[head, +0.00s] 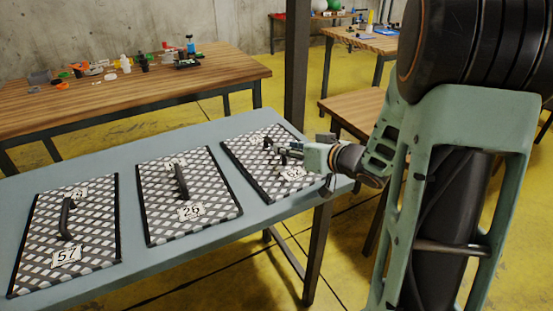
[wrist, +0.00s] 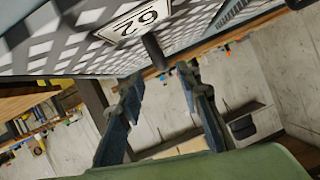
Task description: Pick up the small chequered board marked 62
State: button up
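The chequered board marked 62 (head: 248,164) lies flat on the grey-blue table, rightmost of three similar boards. Its black handle is mostly hidden by my gripper (head: 278,148) in the head view, and its number plate (head: 293,172) shows just below the gripper. In the wrist view the board (wrist: 75,47) fills the top, with the 62 plate (wrist: 134,21) and the dark handle (wrist: 154,50) near it. There my gripper (wrist: 160,76) is open, its two fingers apart with nothing between them. The handle lies just beyond the fingertips, roughly centred on the gap.
Boards marked 26 (head: 158,211) and 57 (head: 95,251) lie to the left on the same table (head: 130,167). A wooden table (head: 120,93) with small items stands behind. A dark post (head: 297,60) rises behind the table near board 62.

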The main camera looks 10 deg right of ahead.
jog(key=b+x, duration=0.2)
jog(key=x, duration=0.4)
jog(key=shift+a, duration=0.25)
jog(key=shift+c, duration=0.5)
grip_shut()
jog(key=shift+r, duration=0.15)
